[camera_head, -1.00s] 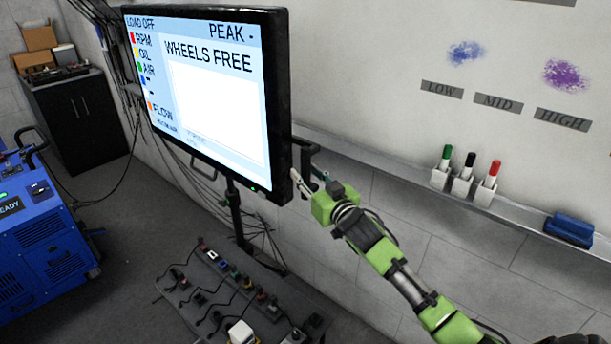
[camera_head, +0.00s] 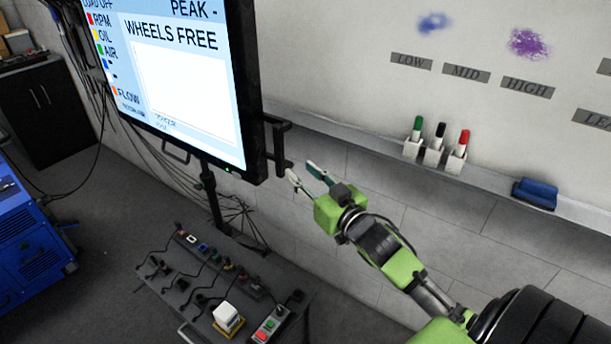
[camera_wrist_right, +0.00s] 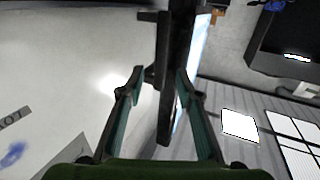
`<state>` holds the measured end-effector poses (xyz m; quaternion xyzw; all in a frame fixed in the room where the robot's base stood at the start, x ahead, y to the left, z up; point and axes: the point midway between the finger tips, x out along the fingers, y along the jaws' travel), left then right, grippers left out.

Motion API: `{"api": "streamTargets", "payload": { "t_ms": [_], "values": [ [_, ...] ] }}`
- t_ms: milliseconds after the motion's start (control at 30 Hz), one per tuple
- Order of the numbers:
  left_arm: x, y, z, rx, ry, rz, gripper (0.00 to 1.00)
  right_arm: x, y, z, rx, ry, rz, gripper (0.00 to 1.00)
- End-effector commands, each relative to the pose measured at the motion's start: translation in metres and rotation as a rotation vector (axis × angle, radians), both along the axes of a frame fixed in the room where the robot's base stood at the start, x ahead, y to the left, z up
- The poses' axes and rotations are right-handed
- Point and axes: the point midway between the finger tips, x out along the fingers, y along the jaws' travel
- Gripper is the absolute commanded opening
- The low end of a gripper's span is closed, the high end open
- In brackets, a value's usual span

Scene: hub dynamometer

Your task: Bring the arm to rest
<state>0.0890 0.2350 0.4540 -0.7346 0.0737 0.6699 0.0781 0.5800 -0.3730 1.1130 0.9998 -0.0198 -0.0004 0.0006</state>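My right arm comes in from the lower right of the head view. Its green gripper (camera_head: 303,171) is open and empty, its two fingertips apart. The fingertips point at the black bracket handle (camera_head: 284,145) on the right side of the big screen (camera_head: 185,75), with a small gap in the picture. In the right wrist view the open fingers (camera_wrist_right: 158,78) frame the dark screen edge (camera_wrist_right: 172,110), which lies beyond or between them; I cannot tell the depth. The screen reads "WHEELS FREE" and "LOAD OFF". My left gripper is not in view.
A ledge (camera_head: 380,146) along the wall carries green, black and red markers (camera_head: 436,143) in holders and a blue eraser (camera_head: 535,193). Below the screen is a panel (camera_head: 160,293) with several switches and cables. A blue machine (camera_head: 30,235) stands at left.

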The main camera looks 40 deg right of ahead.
Motion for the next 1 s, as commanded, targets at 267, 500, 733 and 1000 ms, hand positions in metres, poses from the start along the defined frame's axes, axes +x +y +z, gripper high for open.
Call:
{"api": "streamTargets", "payload": {
  "t_ms": [267,500,733,1000],
  "values": [
    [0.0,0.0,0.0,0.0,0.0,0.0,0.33,-0.007,0.0,0.0,-0.001,-0.001,0.0,0.32],
    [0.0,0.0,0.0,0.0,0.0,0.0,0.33,-0.007,0.0,0.0,-0.001,0.0,0.0,0.32],
    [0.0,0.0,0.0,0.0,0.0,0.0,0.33,-0.006,-0.002,-0.008,0.001,0.013,-0.005,0.32],
    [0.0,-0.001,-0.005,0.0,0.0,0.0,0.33,-0.012,-0.021,-0.156,0.003,0.248,-0.065,0.32]
  ]
}}
